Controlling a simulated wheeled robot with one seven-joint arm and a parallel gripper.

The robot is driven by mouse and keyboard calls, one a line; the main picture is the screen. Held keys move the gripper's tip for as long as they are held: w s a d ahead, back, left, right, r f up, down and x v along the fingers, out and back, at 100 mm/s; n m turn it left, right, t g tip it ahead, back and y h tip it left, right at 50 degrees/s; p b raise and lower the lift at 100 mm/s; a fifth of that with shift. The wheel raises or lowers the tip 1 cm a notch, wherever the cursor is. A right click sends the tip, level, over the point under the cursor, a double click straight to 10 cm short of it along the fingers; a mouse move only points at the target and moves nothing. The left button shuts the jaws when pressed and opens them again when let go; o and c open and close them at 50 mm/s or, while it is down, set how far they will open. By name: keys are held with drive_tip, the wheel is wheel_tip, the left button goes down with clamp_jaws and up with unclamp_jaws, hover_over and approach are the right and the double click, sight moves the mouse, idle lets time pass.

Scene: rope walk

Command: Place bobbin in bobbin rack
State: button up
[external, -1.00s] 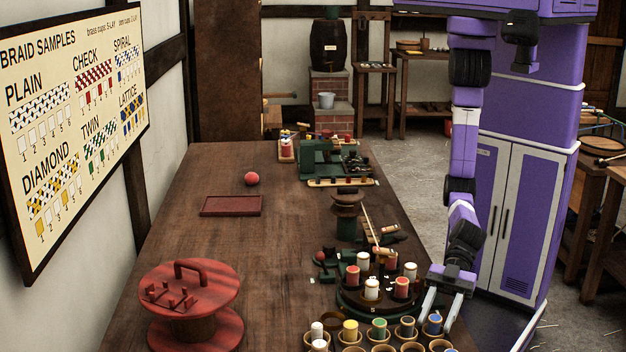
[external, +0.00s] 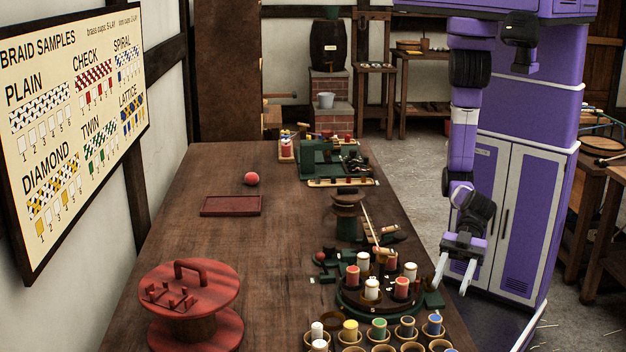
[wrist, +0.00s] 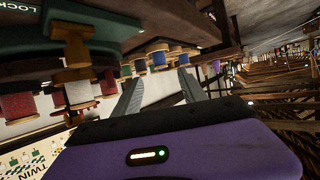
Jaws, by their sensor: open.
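My gripper (external: 451,288) is open and empty beside the table's right edge, above and to the right of a row of wooden cups. It also shows in the wrist view (wrist: 158,92), nothing between its fingers. Bobbins stand upright in the back-row cups, including a yellow one (external: 350,330), a green one (external: 379,326) and a blue one (external: 435,323) at the right end. I cannot tell whether these cups are the bobbin rack. A dark round carrier (external: 350,303) behind them bears red bobbins (external: 401,287) and white bobbins (external: 372,288).
A large red spool (external: 190,290) stands at the table's front left. A red tray (external: 231,206) and a red ball (external: 251,179) lie farther back. Green machinery (external: 318,160) stands at the back. The table's left middle is clear.

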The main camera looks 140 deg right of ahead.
drive_tip(key=shift+v, duration=1)
drive_tip(key=shift+w+a+r+n, duration=0.1)
drive_tip(key=shift+a+r+n, duration=0.1)
drive_tip(key=shift+r+n, duration=0.1)
drive_tip(key=s+r+n+t+y, duration=0.2)
drive_tip(key=s+r+y, duration=0.1)
drive_tip(key=r, duration=0.2)
drive_tip(key=s+d+m+h, duration=0.2)
drive_tip(key=s+d, duration=0.8)
drive_tip(key=s, duration=0.3)
drive_tip(key=s+d+m+h, duration=0.2)
drive_tip(key=s+d+h, duration=0.1)
drive_tip(key=s+d, duration=0.8)
drive_tip(key=shift+s+d+r+m+g+h, duration=0.15)
drive_tip(key=shift+s+r+m+g+h, duration=0.2)
drive_tip(key=shift+s, duration=0.85)
